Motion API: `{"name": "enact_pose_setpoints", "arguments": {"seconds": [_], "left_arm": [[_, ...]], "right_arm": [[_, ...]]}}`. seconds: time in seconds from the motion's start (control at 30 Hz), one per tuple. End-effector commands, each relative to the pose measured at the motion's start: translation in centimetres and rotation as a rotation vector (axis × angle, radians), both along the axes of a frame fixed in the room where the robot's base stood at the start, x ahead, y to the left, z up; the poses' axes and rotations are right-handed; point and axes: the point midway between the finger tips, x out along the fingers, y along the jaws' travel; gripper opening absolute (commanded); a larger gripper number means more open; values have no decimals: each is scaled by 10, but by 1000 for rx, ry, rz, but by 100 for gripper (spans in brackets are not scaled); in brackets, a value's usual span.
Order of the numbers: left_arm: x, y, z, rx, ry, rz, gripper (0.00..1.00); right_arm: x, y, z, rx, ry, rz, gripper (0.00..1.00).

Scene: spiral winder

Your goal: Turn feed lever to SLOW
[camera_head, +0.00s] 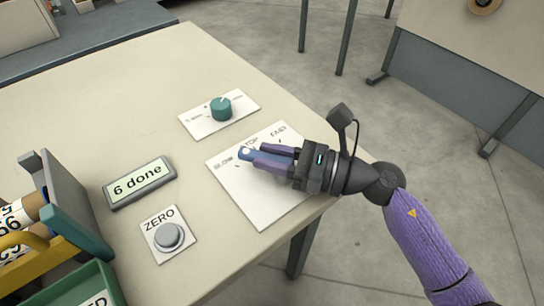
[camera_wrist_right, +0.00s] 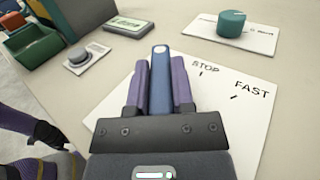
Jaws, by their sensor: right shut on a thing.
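The feed lever (camera_head: 247,153) is a blue bar with a pale round mark at its tip, on a white plate (camera_head: 265,212) lettered SLOW, STOP and FAST. In the head view its tip lies between SLOW and STOP. My right gripper (camera_head: 262,158) is shut on the lever, a purple finger on each side. In the right wrist view the lever (camera_wrist_right: 160,82) lies between the fingers, left of STOP; SLOW is hidden there. The lever's pivot is hidden by the gripper. A purple and black part of my left arm shows at that view's left edge; its jaws cannot be made out.
A teal knob (camera_head: 221,108) on a white plate stands behind the lever plate. To the left are a display (camera_head: 140,183) reading "6 done" and a grey ZERO button (camera_head: 169,236). Bins stand at the far left. The table's right edge is close to my right wrist.

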Motion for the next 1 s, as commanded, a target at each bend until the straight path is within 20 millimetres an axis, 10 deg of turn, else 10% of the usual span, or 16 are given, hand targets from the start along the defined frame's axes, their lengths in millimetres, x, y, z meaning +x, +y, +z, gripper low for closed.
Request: {"name": "enact_pose_setpoints", "arguments": {"seconds": [0.43,0.47,0.6,1.0], "left_arm": [[-9,0,0,0,12,-1,72],[-9,0,0,0,13,-1,72],[-10,1,0,0,15,-2,72],[-5,1,0,1,6,-2,72]], "right_arm": [[-1,0,0,-2,2,14,0],[-1,0,0,-2,2,14,34],[-1,0,0,-2,1,13,64],[-7,-19,-1,-4,4,10,65]]}}
